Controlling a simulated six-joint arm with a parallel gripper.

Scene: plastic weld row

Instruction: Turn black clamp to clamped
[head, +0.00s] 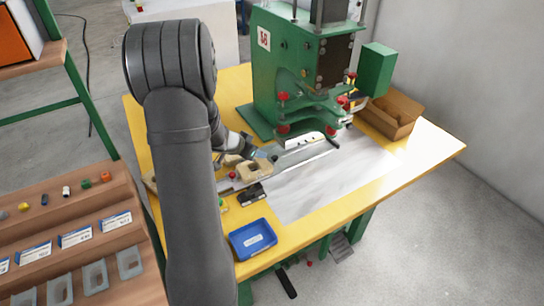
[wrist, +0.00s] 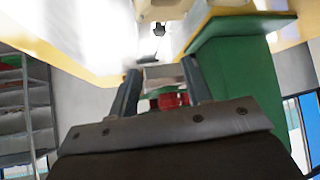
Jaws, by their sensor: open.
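A small black piece (head: 252,193), which looks like the black clamp, is on the yellow table at the near end of the grey rail, behind the blue tray. I cannot read its clamped or unclamped position.
A green press (head: 290,70) with red knobs stands at the back of the yellow table (head: 420,150). A blue tray (head: 252,239) is at the near edge, and a cardboard box (head: 394,114) is at the right. The grey sheet (head: 330,180) is largely clear.

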